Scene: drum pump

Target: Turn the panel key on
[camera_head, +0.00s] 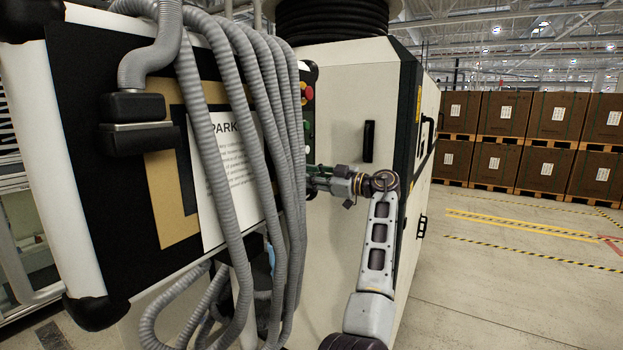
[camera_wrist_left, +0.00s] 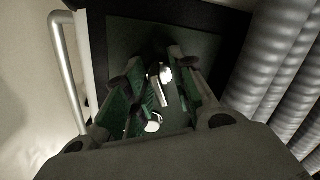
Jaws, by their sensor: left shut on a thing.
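My left gripper (camera_head: 316,181) points left at the side control face of the hose-hung box, partly behind the hoses in the head view. In the left wrist view its two green-padded fingers (camera_wrist_left: 163,95) reach the dark panel face (camera_wrist_left: 135,38), with a small silver piece, the panel key (camera_wrist_left: 160,92), between them. The gripper is shut on the key. How far the key is turned cannot be told. Shiny round fittings (camera_wrist_left: 153,123) show beside it. A red button on yellow (camera_head: 306,93) is higher on the same face. My right gripper is not in view.
Grey corrugated hoses (camera_head: 215,160) hang down the box front, close to the gripper. A pale cabinet (camera_head: 345,90) with a black handle (camera_head: 369,141) stands behind my arm. Open floor (camera_head: 500,270) lies to the right, before stacked brown boxes (camera_head: 500,115).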

